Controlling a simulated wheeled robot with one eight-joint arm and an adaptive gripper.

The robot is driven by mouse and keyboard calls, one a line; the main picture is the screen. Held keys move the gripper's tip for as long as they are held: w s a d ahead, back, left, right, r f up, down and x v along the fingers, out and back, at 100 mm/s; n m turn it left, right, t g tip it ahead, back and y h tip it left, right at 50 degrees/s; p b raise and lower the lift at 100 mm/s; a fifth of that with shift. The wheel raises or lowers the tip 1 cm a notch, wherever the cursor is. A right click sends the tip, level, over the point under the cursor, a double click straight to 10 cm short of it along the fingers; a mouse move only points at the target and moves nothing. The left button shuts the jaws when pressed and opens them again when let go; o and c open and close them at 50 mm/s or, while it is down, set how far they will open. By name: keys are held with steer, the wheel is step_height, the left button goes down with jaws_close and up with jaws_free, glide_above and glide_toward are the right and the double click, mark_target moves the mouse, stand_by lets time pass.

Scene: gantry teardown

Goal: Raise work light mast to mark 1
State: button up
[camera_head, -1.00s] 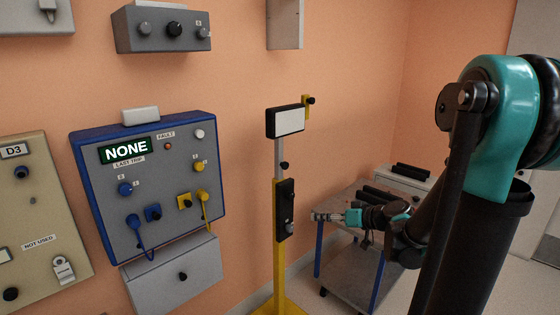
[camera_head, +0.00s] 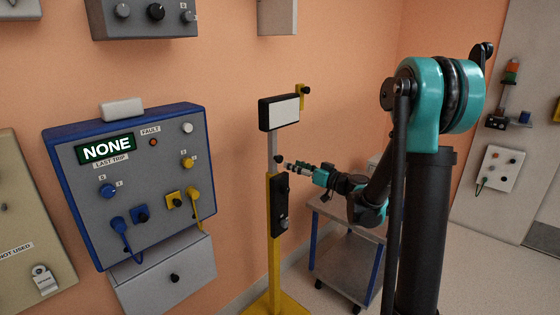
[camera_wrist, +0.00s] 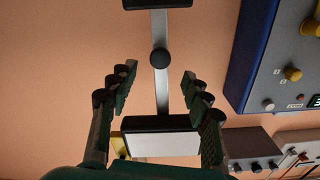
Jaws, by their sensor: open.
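The work light mast has a yellow lower post (camera_head: 275,260), a thin grey inner pole (camera_head: 272,148) and a lamp head (camera_head: 279,111) with a white face. A black knob (camera_head: 281,160) sits on the grey pole, above a black box (camera_head: 280,204) on the post. My gripper (camera_head: 289,166) is just right of the knob at about its height. In the wrist view, my open fingers (camera_wrist: 158,85) lie either side of the grey pole, with the knob (camera_wrist: 160,58) between them in the picture. Contact cannot be told. I see no readable marks.
A blue-framed panel (camera_head: 195,115) with plugs and a "NONE" display is on the wall left of the mast. A grey cart (camera_head: 345,262) stands below my arm. A yellow bracket (camera_head: 301,105) with a black knob is behind the lamp head.

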mark_target(281, 160)
steer(key=x, duration=0.8)
jaws_close()
